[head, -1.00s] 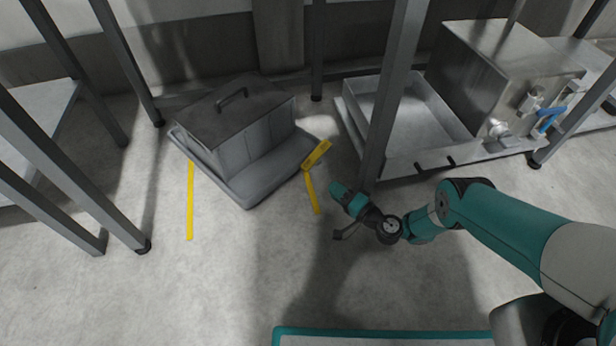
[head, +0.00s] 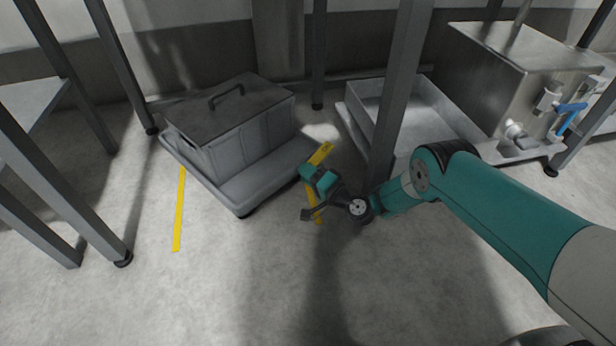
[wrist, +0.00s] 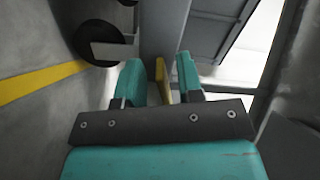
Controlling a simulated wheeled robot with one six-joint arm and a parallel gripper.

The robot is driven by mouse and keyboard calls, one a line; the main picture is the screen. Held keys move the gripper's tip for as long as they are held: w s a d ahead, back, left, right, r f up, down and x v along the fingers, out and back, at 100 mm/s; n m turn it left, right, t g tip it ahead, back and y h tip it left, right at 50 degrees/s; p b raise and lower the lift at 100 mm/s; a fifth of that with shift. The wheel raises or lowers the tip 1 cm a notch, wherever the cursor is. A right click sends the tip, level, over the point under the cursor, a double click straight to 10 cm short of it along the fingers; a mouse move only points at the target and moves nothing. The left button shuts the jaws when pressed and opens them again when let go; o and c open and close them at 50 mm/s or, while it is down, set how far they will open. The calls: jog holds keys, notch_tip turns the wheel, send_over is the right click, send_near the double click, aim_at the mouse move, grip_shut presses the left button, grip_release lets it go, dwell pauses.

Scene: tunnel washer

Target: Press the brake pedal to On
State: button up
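The yellow brake pedal (head: 321,153) sticks out at the right corner of a grey wheeled cart (head: 240,193). My gripper (head: 315,172) is just below and in front of the pedal in the head view, above the floor. In the wrist view its two teal fingers (wrist: 160,62) stand apart, open. A narrow yellow piece (wrist: 162,82), apparently the pedal, shows in the gap between them; I cannot tell whether anything touches it. A dark caster wheel (wrist: 96,42) shows at upper left of the wrist view. The pedal's On or Off marking is not readable.
Yellow floor lines (head: 180,208) flank the cart. A lidded grey box with a handle (head: 228,120) sits on it. A grey metal post (head: 395,95) stands close right of my gripper. A metal tray (head: 405,115) lies behind the post. The front floor is clear.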

grip_shut()
jog(key=shift+r, duration=0.1)
jog(key=m, duration=0.1)
jog(key=r+m, duration=0.1)
jog(key=m, duration=0.1)
jog(key=shift+s+r+m+p, duration=0.1)
jog(key=shift+r+m+p, duration=0.2)
jog(key=shift+p, duration=0.05)
jog(key=shift+r+m, duration=0.4)
jog(key=shift+m, duration=0.45)
jog(key=shift+r+m, duration=0.35)
jog(key=shift+m, duration=0.5)
grip_release()
jog(key=shift+d, duration=0.1)
